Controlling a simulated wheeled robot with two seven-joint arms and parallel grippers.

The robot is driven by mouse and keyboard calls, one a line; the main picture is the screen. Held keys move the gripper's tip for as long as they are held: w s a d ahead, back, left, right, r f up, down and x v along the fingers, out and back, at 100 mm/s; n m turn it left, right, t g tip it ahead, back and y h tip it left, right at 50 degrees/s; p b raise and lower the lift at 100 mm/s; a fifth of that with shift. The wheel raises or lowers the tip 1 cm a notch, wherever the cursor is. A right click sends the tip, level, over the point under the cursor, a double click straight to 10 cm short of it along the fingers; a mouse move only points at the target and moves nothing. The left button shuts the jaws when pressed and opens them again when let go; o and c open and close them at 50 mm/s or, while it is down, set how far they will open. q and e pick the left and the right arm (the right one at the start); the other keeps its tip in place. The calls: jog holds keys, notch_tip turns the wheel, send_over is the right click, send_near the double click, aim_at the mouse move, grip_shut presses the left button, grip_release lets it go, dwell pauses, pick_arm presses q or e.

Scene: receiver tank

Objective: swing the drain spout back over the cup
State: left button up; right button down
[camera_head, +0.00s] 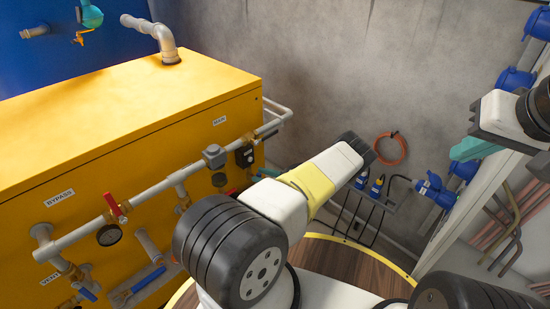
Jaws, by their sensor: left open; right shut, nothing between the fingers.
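I cannot pick out the drain spout or the cup for certain; no cup shows clearly. The blue tank (125,42) fills the upper left corner, with a short grey pipe and a teal fitting with an orange lever on its side. My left arm crosses the middle and hides much behind it. Only a teal bit of my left gripper (267,173) shows past the arm, beside the yellow cabinet's pipework; it is open. My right gripper (470,149) is at the right edge, partly cut off, shut and empty, near the blue fittings.
The yellow cabinet (120,130) fills the left, with grey pipes, a red-handled valve (114,205), gauges and blue handles in front. Blue connectors and copper pipes line the right.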

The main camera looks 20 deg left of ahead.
pick_arm(q)
jog(key=shift+a, duration=0.7)
grip_shut()
dwell(1.0)
